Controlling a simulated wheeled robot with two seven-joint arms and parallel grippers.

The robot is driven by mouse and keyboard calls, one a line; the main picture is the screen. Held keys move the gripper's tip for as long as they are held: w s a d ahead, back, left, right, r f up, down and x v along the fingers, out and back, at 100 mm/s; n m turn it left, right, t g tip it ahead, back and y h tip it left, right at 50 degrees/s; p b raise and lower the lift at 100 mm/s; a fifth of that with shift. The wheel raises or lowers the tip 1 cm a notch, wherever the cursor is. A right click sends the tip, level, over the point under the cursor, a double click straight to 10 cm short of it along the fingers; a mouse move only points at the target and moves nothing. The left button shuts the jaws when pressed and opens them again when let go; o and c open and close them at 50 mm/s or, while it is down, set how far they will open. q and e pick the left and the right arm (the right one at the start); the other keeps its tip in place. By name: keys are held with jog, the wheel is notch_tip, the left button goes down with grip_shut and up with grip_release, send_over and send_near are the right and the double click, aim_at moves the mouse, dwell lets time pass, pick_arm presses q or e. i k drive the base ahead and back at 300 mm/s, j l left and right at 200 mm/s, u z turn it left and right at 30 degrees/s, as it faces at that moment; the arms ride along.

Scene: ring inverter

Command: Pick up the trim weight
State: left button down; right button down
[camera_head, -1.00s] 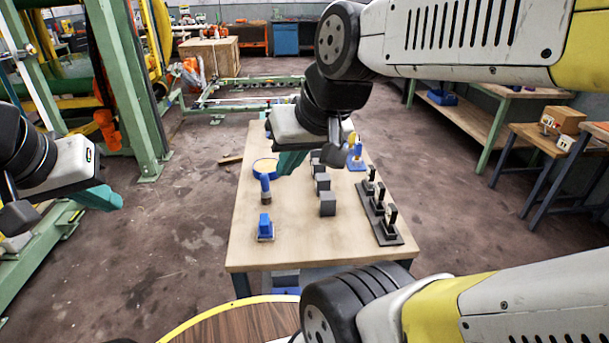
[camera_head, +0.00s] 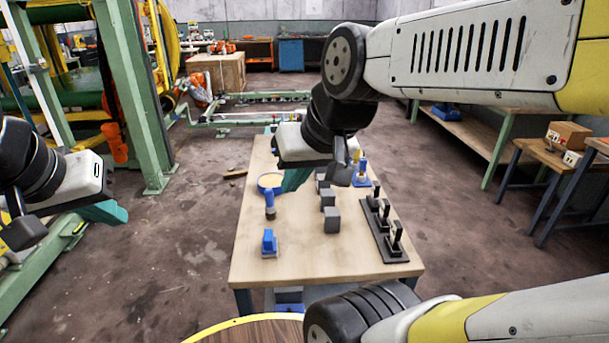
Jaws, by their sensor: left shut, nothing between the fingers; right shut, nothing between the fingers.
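Dark grey blocks stand in a row along the middle of the wooden table (camera_head: 300,262); the nearest grey block (camera_head: 332,221) shows most clearly. They look like weights, but I cannot tell which one is the trim weight. My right gripper (camera_head: 295,180) has teal fingers, is shut and empty, and hangs over the far part of the table. It and its wrist hide part of the table's far end. My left gripper (camera_head: 112,212) is shut and empty, out to the left of the table over the floor.
A round blue dish (camera_head: 268,182), a blue-handled brush-like tool (camera_head: 269,205) and a blue item on a small base (camera_head: 269,244) stand on the table's left side. A black rack (camera_head: 384,232) with several upright pieces lies at the right edge. The table's front is bare.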

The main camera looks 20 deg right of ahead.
aim_at(332, 215)
jog(key=l+z, duration=0.35)
jog(key=k+l+z, duration=0.1)
jog(key=z, duration=0.25)
jog(key=l+z, duration=0.3)
jog(key=i+l, duration=0.05)
